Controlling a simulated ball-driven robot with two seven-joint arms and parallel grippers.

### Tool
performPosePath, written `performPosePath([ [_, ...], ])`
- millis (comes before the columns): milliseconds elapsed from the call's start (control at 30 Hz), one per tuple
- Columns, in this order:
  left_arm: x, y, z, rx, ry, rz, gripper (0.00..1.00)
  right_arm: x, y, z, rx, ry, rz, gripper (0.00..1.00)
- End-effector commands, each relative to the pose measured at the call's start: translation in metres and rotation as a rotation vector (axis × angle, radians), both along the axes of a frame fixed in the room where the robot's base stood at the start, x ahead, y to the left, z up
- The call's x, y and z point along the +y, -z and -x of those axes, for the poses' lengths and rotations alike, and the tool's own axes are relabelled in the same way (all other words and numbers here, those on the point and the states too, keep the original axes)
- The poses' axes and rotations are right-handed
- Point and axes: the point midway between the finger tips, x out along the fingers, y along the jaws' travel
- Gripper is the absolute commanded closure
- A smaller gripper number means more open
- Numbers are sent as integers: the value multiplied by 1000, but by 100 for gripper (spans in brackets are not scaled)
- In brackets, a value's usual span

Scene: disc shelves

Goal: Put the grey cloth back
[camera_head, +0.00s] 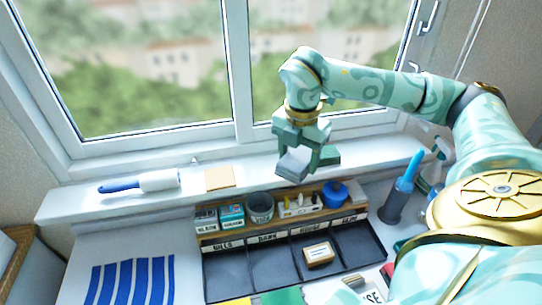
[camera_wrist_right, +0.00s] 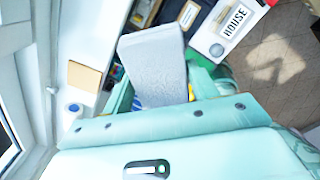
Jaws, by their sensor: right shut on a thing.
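My right gripper (camera_head: 305,150) is shut on the grey cloth (camera_head: 293,162), a folded grey block held in the air in front of the window, above the sill and the desk organiser. In the right wrist view the cloth (camera_wrist_right: 158,68) sticks out from between the jaws and covers part of what lies behind it. My left gripper does not show.
On the sill (camera_head: 75,204) lie a lint roller (camera_head: 158,181) and a tan pad (camera_head: 219,178). Below stands a dark organiser (camera_head: 228,270) with labelled compartments and small containers along its back. A blue-striped cloth (camera_head: 130,280) lies at left.

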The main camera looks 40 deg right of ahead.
Motion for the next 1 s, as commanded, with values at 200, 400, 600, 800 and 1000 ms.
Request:
performPosePath([
  [200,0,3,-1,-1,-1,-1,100,-29,-5,6,2,565,0,60],
  [400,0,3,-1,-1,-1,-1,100,-36,-5,-2,0,756,-5,60],
  [600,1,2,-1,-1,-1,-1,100,-37,18,-54,1,764,-7,60],
  [800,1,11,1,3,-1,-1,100,-38,58,-102,5,761,-3,60],
  [1000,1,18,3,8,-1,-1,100,-40,84,-125,1,760,-2,60],
])
